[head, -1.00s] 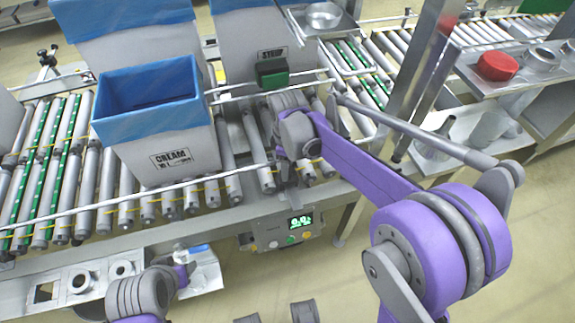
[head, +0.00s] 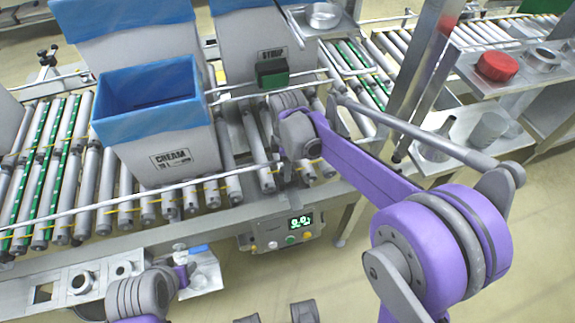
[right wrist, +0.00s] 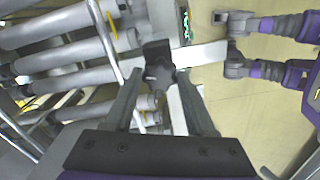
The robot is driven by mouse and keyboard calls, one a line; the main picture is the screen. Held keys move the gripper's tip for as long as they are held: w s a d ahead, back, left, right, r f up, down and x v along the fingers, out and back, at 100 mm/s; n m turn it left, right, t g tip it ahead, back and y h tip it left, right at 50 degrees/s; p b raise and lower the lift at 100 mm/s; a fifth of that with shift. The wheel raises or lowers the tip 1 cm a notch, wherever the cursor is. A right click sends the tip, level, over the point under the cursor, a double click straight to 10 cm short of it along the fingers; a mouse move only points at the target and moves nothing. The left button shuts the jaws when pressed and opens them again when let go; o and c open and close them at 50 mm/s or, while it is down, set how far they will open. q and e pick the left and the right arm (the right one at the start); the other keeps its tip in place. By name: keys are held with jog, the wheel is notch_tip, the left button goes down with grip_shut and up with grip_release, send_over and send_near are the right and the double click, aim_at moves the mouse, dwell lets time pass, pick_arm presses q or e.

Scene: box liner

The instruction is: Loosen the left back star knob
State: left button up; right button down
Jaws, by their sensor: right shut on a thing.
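A dark star knob (right wrist: 158,72) shows in the right wrist view, between the two fingers of my right gripper (right wrist: 160,88). The gripper is shut on it. In the head view my right gripper (head: 283,172) reaches down at the front rail of the roller conveyor, and it hides the knob there. I cannot tell from the frames which of the knobs this is. My left gripper (head: 186,272) is low at the left in the head view, above a small metal shelf and away from the knob. Its fingers are too small to read.
Another box (head: 250,40) and a green block (head: 272,73) are behind. A control panel (head: 285,231) hangs below the rail.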

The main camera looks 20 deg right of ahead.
jog(key=shift+c, duration=1.1)
grip_release()
jog(key=shift+r, duration=0.1)
notch_tip(320, 180, up, 7)
jog(key=shift+r+p, duration=0.2)
jog(key=shift+p, duration=0.15)
jog(key=s+d+m+t+p, duration=0.2)
jog(key=s+m, duration=0.5)
jog(key=s, duration=0.3)
jog(key=s+d+m+t+p, duration=0.3)
jog(key=s+m, duration=0.5)
jog(key=s, duration=0.2)
jog(key=shift+r, duration=0.45)
